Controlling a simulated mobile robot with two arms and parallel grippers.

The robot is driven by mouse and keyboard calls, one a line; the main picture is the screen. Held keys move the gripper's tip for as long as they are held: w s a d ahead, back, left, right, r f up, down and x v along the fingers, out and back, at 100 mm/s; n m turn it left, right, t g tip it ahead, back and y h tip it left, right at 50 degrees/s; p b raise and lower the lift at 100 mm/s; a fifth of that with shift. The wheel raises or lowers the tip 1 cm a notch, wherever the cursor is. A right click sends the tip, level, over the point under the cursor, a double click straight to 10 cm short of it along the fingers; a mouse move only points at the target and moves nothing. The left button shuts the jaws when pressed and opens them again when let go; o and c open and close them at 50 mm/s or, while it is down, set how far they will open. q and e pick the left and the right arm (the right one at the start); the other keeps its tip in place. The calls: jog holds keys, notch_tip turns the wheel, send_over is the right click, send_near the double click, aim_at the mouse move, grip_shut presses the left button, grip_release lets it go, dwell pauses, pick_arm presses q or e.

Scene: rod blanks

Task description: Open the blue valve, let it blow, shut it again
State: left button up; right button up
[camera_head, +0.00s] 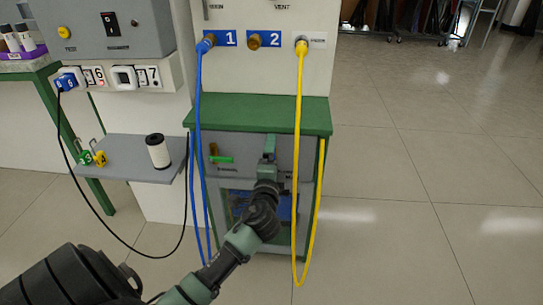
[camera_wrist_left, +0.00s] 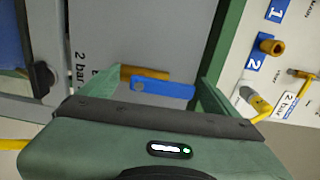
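The blue valve (camera_wrist_left: 165,89) shows in the left wrist view as a flat blue lever on a brass body, beside a "2 bar" label on the grey panel. My left gripper (camera_wrist_left: 158,82) is open, with one green finger on each side of the lever. I cannot tell whether either finger touches it. In the head view my left gripper (camera_head: 268,148) is at the grey front panel under the green top and hides the blue valve. My right gripper is not in view.
A green-handled valve (camera_head: 221,159) is on the same panel, to the left. Blue hoses (camera_head: 199,130) and a yellow hose (camera_head: 299,150) hang on either side of my gripper. A grey shelf (camera_head: 120,168) holds a white cylinder (camera_head: 158,152).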

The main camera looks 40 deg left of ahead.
pick_arm(q)
jog(key=shift+r, duration=0.1)
jog(key=v, duration=0.7)
jog(key=shift+s+d+p, duration=0.2)
jog(key=shift+s+p, duration=0.1)
jog(key=shift+p, duration=0.05)
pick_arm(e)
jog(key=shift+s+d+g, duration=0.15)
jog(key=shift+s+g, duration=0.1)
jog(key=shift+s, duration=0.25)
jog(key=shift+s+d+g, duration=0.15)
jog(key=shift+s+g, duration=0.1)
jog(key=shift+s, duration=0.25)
